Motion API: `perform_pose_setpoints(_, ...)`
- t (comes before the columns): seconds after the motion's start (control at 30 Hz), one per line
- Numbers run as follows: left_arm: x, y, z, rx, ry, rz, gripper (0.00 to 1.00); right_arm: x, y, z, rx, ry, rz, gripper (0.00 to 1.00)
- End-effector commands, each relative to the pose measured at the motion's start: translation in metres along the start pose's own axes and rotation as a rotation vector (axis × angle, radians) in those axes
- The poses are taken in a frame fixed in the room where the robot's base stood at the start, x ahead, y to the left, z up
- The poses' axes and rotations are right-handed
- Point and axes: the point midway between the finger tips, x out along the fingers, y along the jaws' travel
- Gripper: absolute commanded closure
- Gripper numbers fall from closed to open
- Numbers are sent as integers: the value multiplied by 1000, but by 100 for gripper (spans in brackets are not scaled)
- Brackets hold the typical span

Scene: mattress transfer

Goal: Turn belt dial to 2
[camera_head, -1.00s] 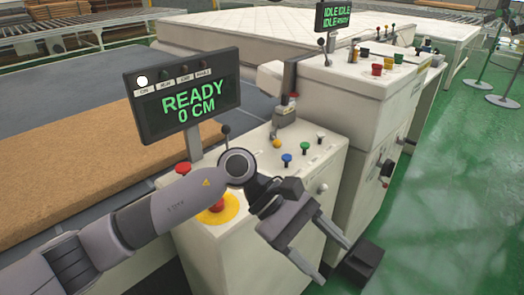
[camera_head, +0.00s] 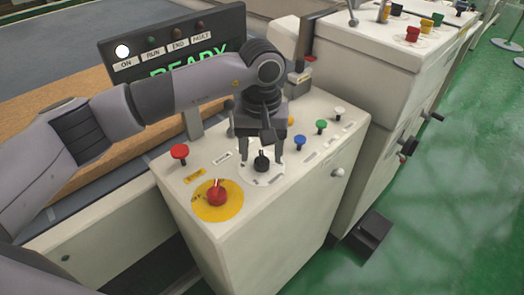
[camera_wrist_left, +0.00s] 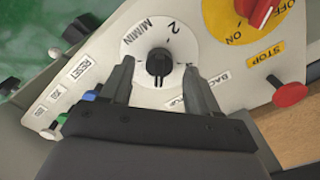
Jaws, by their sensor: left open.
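The belt dial (camera_head: 262,164) is a black knob on a white round plate on top of the cream control cabinet. It also shows in the left wrist view (camera_wrist_left: 159,65), with "M/MIN" and a "2" printed on the plate. A light line runs down the knob's lower half there; the marks below it are hidden. My left gripper (camera_head: 262,155) points down over the dial, with one finger on each side of the knob. In the left wrist view its fingers (camera_wrist_left: 158,75) are open and stand apart from the knob. My right gripper is not in view.
A red knob on a yellow plate (camera_head: 228,207) and a red stop button (camera_head: 180,152) sit close by. Blue (camera_head: 300,141), green (camera_head: 321,126) and white (camera_head: 340,112) buttons are on the other side. The display (camera_head: 125,55) is partly hidden by my arm.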

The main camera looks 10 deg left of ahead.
Motion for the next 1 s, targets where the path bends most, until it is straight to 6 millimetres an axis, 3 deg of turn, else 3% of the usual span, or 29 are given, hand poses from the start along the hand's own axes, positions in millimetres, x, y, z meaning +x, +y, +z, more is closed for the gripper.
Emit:
perform_pose_setpoints(0.2,18,0,0,-1,-1,1,39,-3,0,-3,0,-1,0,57)
perform_pose_setpoints(0.47,20,1,0,-1,0,2,39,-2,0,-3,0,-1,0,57)
perform_pose_setpoints(0.63,20,1,0,-1,0,2,94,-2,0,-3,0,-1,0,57)
perform_pose_setpoints(1.0,21,0,0,-43,0,2,95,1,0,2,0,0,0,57)
